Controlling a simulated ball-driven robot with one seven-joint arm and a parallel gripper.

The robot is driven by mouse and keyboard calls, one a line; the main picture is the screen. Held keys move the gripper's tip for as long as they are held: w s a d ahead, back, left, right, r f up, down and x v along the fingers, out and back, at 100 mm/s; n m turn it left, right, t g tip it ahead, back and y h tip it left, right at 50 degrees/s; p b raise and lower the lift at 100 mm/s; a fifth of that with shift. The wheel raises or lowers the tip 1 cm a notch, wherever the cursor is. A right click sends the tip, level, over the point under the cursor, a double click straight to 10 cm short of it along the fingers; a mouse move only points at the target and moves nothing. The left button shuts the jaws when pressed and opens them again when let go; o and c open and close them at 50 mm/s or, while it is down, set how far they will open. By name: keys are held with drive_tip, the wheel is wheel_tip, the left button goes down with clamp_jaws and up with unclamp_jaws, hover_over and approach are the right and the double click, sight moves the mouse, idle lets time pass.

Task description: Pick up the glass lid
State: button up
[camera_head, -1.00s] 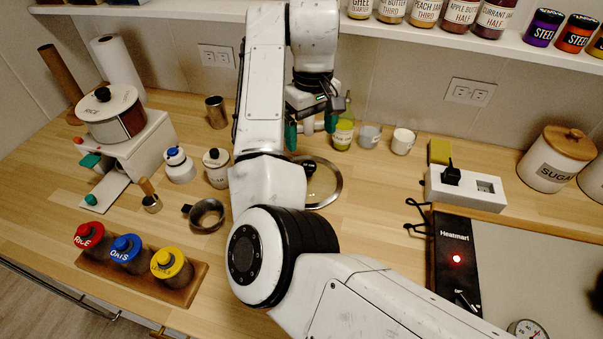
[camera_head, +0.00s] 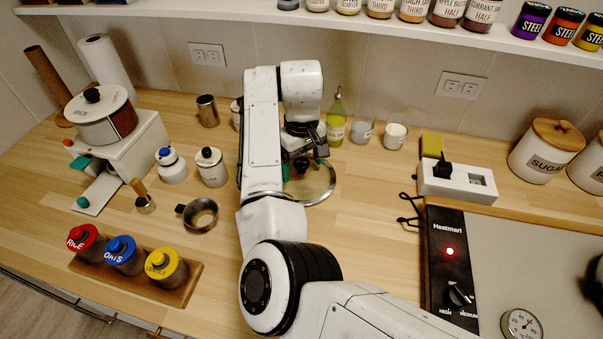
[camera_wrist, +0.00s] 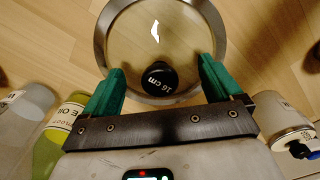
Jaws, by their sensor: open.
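The glass lid (camera_head: 318,190) lies on the wooden counter, with a metal rim and a black knob. In the wrist view the lid (camera_wrist: 125,45) shows its clear glass, and its knob (camera_wrist: 159,79), marked "16 cm", sits between my fingers. My gripper (camera_wrist: 160,80) is open, with one green finger on each side of the knob and a gap to it. In the head view my gripper (camera_head: 303,168) is over the lid, and my arm hides the lid's left part. I cannot tell whether the fingers touch the glass.
A green-yellow bottle (camera_head: 336,118) and two cups (camera_head: 395,136) stand behind the lid. A white power box (camera_head: 458,184) and a heating plate (camera_head: 520,270) are to the right.

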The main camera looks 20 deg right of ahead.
drive_tip(key=shift+s+f, duration=0.1)
drive_tip(key=shift+f, duration=0.05)
clamp_jaws()
idle(0.7)
